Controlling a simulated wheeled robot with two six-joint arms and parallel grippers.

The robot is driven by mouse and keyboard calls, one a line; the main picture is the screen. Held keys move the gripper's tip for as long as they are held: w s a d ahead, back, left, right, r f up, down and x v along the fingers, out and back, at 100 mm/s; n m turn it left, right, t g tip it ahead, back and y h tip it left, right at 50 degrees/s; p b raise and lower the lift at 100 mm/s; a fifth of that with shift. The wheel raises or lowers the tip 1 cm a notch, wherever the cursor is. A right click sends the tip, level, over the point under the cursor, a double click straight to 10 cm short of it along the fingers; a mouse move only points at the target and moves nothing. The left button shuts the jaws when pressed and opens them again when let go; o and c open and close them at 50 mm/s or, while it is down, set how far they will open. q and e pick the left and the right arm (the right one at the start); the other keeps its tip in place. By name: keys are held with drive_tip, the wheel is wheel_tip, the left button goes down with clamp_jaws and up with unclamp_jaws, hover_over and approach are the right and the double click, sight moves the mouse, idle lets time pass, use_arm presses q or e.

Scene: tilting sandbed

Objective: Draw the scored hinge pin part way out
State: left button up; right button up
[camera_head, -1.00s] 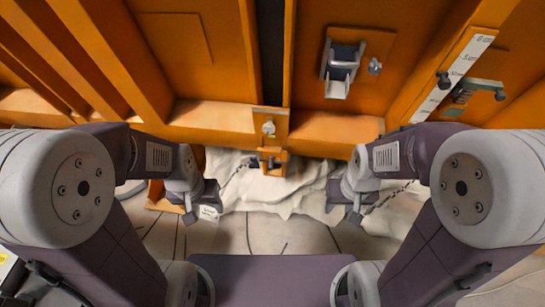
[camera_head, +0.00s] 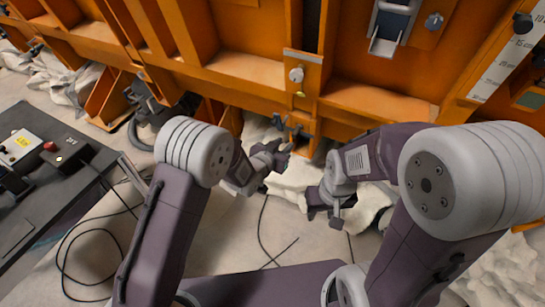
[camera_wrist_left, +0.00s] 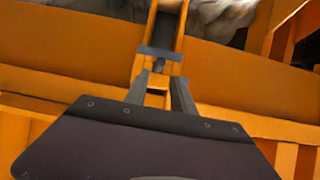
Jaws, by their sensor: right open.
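An orange hinge bracket (camera_head: 302,137) hangs at the bottom edge of the orange sandbed wall. In the left wrist view, a dark grey cross piece (camera_wrist_left: 157,52), perhaps the hinge pin, lies across the orange bracket bar (camera_wrist_left: 166,27). No scoring can be made out on it. My left gripper (camera_head: 284,152) is just below and left of the bracket. In the left wrist view its two fingers (camera_wrist_left: 160,88) are spread on either side of the orange bar, short of the cross piece. My right gripper (camera_head: 324,212) is open and empty, lower and to the right, over pale sand.
A dark table (camera_head: 50,205) with a control box and a red button (camera_head: 49,146) stands at the left. Black cables (camera_head: 75,250) lie on the floor. A silver latch (camera_head: 390,25) and a white scale (camera_head: 508,62) are on the wall at upper right.

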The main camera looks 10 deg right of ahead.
sight(294, 135)
use_arm(q)
drive_tip(key=b+x, duration=0.1)
drive_tip(key=x, duration=0.8)
drive_tip(key=shift+b, duration=0.35)
drive_tip(key=shift+c, duration=0.3)
clamp_jaws()
idle(0.6)
